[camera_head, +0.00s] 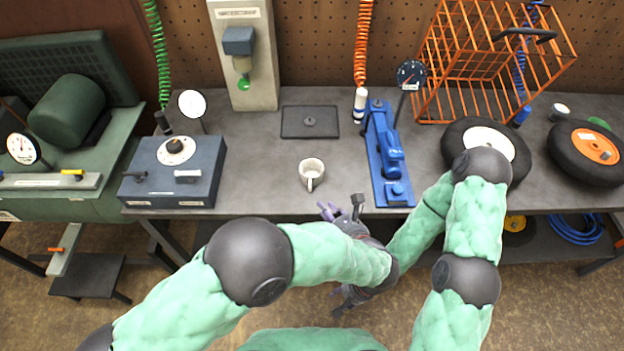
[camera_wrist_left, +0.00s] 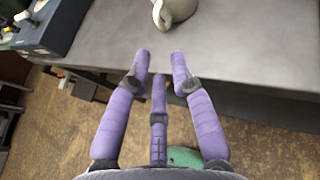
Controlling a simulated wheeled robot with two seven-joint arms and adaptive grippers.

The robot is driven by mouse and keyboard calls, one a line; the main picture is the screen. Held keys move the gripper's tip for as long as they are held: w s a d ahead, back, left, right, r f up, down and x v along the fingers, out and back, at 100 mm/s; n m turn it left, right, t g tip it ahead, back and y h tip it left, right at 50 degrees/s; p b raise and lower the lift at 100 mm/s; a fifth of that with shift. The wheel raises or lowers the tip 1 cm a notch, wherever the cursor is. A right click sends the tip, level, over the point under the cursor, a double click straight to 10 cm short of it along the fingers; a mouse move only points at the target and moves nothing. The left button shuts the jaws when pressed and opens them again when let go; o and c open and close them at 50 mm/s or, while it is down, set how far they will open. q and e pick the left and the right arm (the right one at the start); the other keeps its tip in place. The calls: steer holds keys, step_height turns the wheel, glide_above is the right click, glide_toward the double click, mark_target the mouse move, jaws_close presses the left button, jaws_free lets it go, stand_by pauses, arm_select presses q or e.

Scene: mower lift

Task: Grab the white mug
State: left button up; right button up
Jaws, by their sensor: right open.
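The white mug (camera_head: 312,168) stands on the grey workbench (camera_head: 262,160) near its front edge, with its handle toward me. Its lower part shows at the top of the left wrist view (camera_wrist_left: 182,10). My left gripper (camera_head: 329,210) is just in front of the bench edge, close to the mug but apart from it. In the left wrist view its purple fingers (camera_wrist_left: 159,62) are spread, with nothing between them, and point toward the mug. My right gripper (camera_head: 342,300) is lower, over the floor, partly hidden by my left arm; it looks empty.
A blue-grey box with a knob (camera_head: 176,170) stands left of the mug. A dark plate (camera_head: 310,121) lies behind it. A blue clamp fixture (camera_head: 388,160) is to its right, and a wheel (camera_head: 486,140) farther right. The bench around the mug is clear.

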mark_target(311, 198)
arm_select(q)
steer(key=b+x, duration=0.1)
steer(key=x, duration=0.4)
steer(key=shift+a+f, duration=0.15)
steer(key=b+x, duration=0.2)
steer(key=x, duration=0.2)
steer(key=shift+w+a+b, duration=0.2)
steer(key=shift+w+b, duration=0.15)
steer(key=shift+w, duration=0.15)
jaws_close()
